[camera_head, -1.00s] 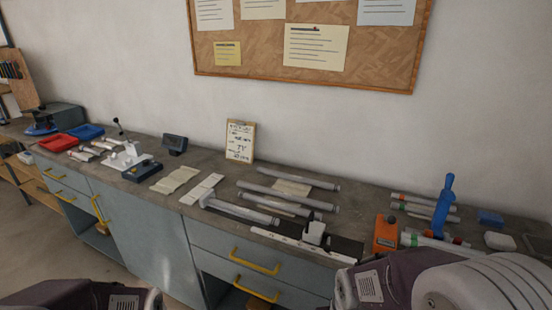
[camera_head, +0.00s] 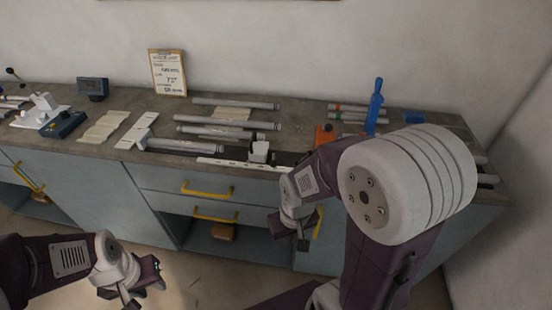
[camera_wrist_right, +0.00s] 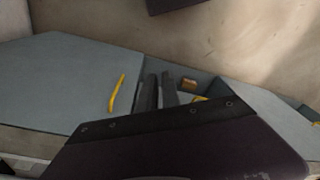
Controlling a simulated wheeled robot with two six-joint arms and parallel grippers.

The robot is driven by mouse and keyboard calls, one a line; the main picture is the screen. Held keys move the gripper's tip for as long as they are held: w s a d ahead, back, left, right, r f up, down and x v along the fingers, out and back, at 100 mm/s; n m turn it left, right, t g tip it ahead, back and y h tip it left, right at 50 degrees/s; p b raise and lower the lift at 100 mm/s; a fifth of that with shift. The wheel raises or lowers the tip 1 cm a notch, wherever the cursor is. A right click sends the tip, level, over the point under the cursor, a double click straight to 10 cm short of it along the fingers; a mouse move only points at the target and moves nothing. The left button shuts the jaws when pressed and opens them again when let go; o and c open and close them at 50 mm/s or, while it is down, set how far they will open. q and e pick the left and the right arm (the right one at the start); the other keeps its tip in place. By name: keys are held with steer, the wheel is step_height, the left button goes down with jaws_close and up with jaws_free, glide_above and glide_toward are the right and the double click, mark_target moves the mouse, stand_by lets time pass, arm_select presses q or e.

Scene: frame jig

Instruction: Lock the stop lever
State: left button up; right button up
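A white stop block (camera_head: 259,151) stands on the long jig at the bench's front edge, behind a white ruled strip (camera_head: 240,164). No separate lever on it can be made out at this size. A tall blue handle (camera_head: 375,106) stands upright further right, partly behind my right arm. My right gripper (camera_head: 292,232) hangs in front of the bench, below its top and right of the stop block, touching nothing. Its dark fingers (camera_wrist_right: 158,91) show a gap with nothing between them. My left gripper (camera_head: 132,290) is low at the lower left, away from the bench; its fingers are unclear.
Several grey tubes (camera_head: 235,103) lie behind the jig. An orange block (camera_head: 324,134) sits right of it. A clipboard (camera_head: 167,73) leans on the wall. Yellow drawer handles (camera_head: 208,190) stick out below the bench top. The floor in front is clear.

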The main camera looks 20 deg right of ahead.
steer(key=o, duration=0.3)
steer(key=w+r, duration=0.1)
steer(key=w, duration=0.2)
steer(key=w+r+m+t, duration=0.1)
steer(key=w+r, duration=0.1)
steer(key=w, duration=0.1)
steer(key=w+a+r+m+t+y, duration=0.1)
steer(key=w+r, duration=0.1)
steer(key=w, duration=0.1)
steer(key=shift+r+p, duration=0.25)
steer(key=shift+p, duration=0.15)
steer(key=w+d+r+m+t+p, duration=0.2)
steer(key=w+d+r+m, duration=0.15)
steer(key=w+r, duration=0.5)
steer(key=shift+m+t, duration=0.3)
steer(key=shift+m, duration=0.05)
steer(key=w+d+f, duration=0.1)
steer(key=w+f, duration=0.1)
steer(key=f, duration=0.1)
steer(key=w+d+f, duration=0.1)
steer(key=w+f, duration=0.1)
steer(key=f, duration=0.1)
steer(key=w+d+f, duration=0.1)
steer(key=w+f, duration=0.1)
steer(key=f, duration=0.1)
steer(key=shift+w+d+f+b, duration=0.1)
steer(key=shift+d+f+b, duration=0.05)
steer(key=shift+b, duration=0.25)
steer(key=shift+c, duration=0.2)
jaws_close()
